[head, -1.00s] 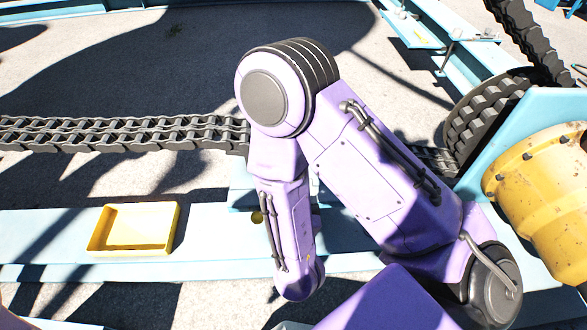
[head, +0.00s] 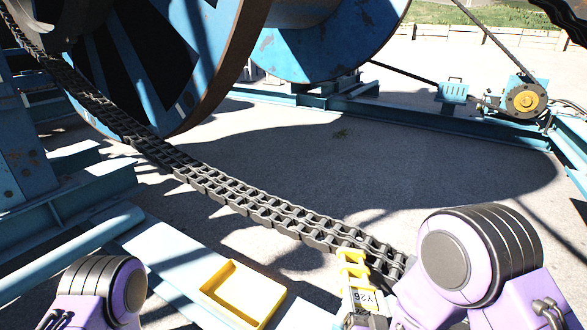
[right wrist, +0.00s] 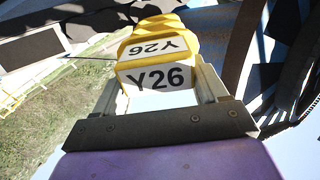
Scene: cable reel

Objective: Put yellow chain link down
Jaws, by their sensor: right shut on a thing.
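The yellow chain link (head: 353,268) is at the lower middle right of the head view, with a white label reading Y26. It overlaps the near part of the dark roller chain (head: 250,203) in the picture; I cannot tell whether they touch. My right gripper (head: 366,304) is shut on the link from the near side, partly cut off by the frame. In the right wrist view the link (right wrist: 155,75) sits between both fingers, its Y26 labels facing the camera. My left gripper is out of view; only my left arm shows at the lower left.
A yellow open tray (head: 243,293) sits on the light blue beam (head: 180,262), left of the link, and looks empty. A large blue reel (head: 200,60) stands at the back left. Grey ground beyond the chain is clear. A small motor unit (head: 525,98) is at the far right.

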